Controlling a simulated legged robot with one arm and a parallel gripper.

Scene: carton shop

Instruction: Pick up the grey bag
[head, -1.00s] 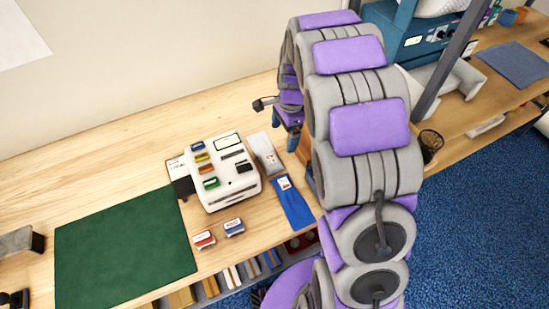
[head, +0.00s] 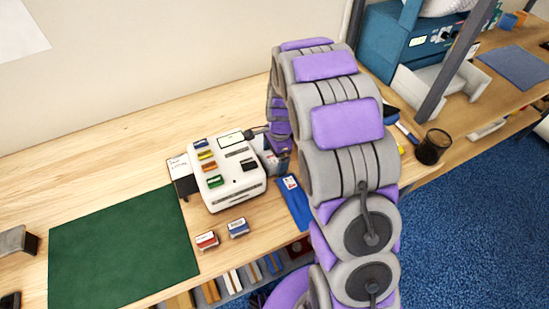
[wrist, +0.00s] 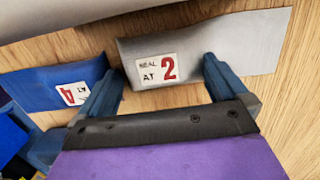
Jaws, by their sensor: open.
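The grey bag (wrist: 240,42) lies flat on the wooden bench in the wrist view, with a white label reading "SEAL AT 2". My gripper (wrist: 165,80) is open, with its blue fingers apart on either side of the label end of the bag. I cannot tell whether the fingers touch it. In the head view the grey bag is mostly hidden behind my arm, to the right of the white machine. A blue bag (head: 294,202) lies beside it and also shows at the left in the wrist view (wrist: 50,88).
The white machine (head: 229,170) with coloured blocks stands close on the left of my gripper. A red box (head: 206,240) and a blue box (head: 237,227) sit in front of it. A green mat (head: 122,248) lies further left. A black mesh cup (head: 432,147) stands to the right.

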